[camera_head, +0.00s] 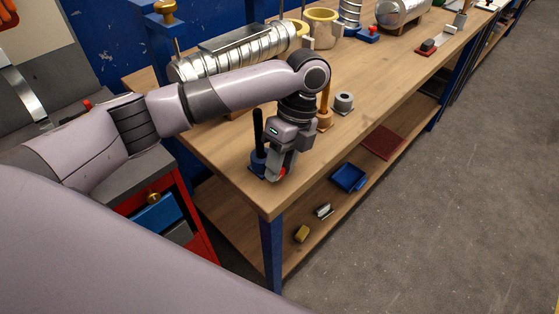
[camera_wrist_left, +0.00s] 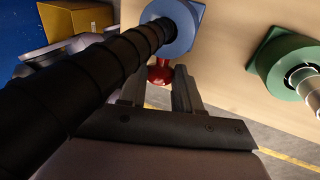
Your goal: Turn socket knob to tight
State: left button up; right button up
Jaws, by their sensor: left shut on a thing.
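The blue socket (camera_head: 258,163) stands near the front left corner of the workbench, with a black ribbed rod (camera_head: 258,126) upright in it. In the left wrist view the socket (camera_wrist_left: 183,22) is at the top and the black rod (camera_wrist_left: 95,75) crosses the left side. The red knob (camera_wrist_left: 160,73) sticks out from the socket's side. My left gripper (camera_wrist_left: 160,84) is shut on the red knob, with a finger on each side. In the head view the gripper (camera_head: 278,172) hides most of the knob. My right gripper is not in view.
A green socket (camera_wrist_left: 288,68) stands to the right in the wrist view. A grey ring (camera_head: 344,102) and an orange rod (camera_head: 324,98) are beyond my gripper. A silver spiral duct (camera_head: 225,55) lies behind my arm. The wooden bench (camera_head: 390,75) has free room on its right.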

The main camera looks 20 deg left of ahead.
pick_arm(q)
jog(key=shift+w+g, duration=0.1)
jog(key=shift+g, duration=0.4)
jog(key=o, duration=1.1)
jog(key=shift+c, duration=0.2)
jog(key=v, duration=0.7)
jog(key=shift+d, duration=0.15)
